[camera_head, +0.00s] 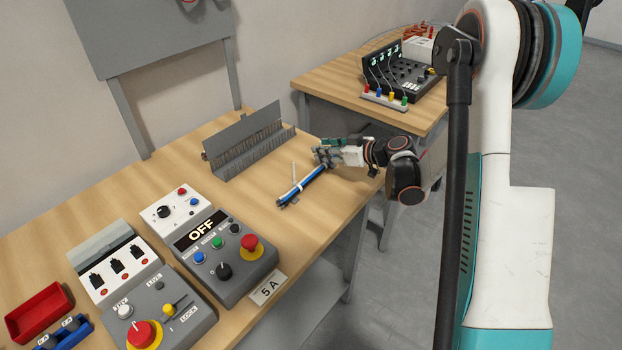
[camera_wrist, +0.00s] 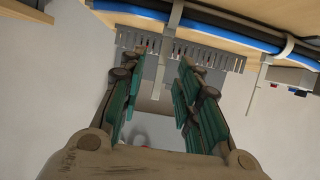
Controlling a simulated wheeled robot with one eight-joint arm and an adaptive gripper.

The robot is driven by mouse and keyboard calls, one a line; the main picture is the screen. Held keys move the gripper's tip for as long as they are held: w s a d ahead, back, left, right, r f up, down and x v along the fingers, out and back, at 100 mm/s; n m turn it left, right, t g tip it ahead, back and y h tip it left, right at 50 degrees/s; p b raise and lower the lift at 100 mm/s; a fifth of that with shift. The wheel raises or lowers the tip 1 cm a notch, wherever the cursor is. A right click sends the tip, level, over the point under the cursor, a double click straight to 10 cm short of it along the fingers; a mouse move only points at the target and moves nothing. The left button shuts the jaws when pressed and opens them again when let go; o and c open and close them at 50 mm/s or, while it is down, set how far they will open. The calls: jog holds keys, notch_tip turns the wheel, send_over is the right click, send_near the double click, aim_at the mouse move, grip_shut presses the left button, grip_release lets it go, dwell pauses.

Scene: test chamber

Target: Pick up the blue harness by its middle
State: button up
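The blue harness (camera_head: 310,182) lies on the wooden table, a thin blue and dark bundle with pale ties around it. My gripper (camera_head: 325,156) is at its far right end in the head view, low over the table. In the wrist view the harness (camera_wrist: 215,22) runs across the top, with light ties hanging from it.
A grey comb-like rack (camera_head: 248,142) stands behind the harness. Control boxes with buttons, one reading OFF (camera_head: 225,250), and a red bin (camera_head: 40,312) fill the table's left and front. A second table (camera_head: 330,75) holds a black device (camera_head: 400,75).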

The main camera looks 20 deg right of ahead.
grip_shut()
